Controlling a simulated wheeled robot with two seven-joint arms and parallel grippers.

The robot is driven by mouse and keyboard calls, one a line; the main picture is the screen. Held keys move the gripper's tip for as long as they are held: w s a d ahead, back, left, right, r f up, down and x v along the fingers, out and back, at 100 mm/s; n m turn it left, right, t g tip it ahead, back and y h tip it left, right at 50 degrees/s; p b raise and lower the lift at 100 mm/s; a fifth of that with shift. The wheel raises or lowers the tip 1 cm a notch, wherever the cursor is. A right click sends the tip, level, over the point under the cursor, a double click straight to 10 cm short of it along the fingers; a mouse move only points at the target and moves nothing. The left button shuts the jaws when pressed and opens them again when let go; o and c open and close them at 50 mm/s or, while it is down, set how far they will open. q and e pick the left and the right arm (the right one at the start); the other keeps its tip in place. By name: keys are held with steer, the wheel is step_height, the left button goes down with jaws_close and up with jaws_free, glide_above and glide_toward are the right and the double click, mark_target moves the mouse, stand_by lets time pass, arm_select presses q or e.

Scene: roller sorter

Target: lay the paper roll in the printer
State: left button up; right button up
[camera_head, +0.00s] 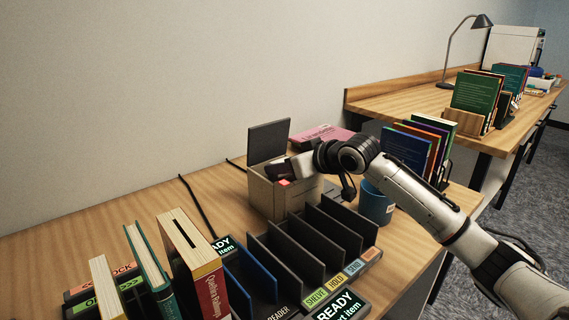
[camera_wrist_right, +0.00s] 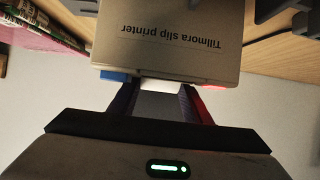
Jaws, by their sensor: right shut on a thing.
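The slip printer (camera_head: 270,197) is a beige box on the desk, its dark lid (camera_head: 268,141) standing open at the back. Its labelled face (camera_wrist_right: 170,35) fills the top of the right wrist view, upside down. My left gripper is out of view.
A dark slotted sorter (camera_head: 300,250) stands in front of the printer. A blue mug (camera_head: 376,204) is close on its right, under my right arm. A pink book (camera_head: 318,136) lies behind. Upright books (camera_head: 190,255) stand at the front left. Free desk lies left of the printer.

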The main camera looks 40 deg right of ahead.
steer(key=o, duration=1.1)
steer(key=shift+o, duration=0.2)
steer(key=v, duration=1)
steer(key=shift+s+r, duration=0.1)
steer(key=shift+r, duration=0.05)
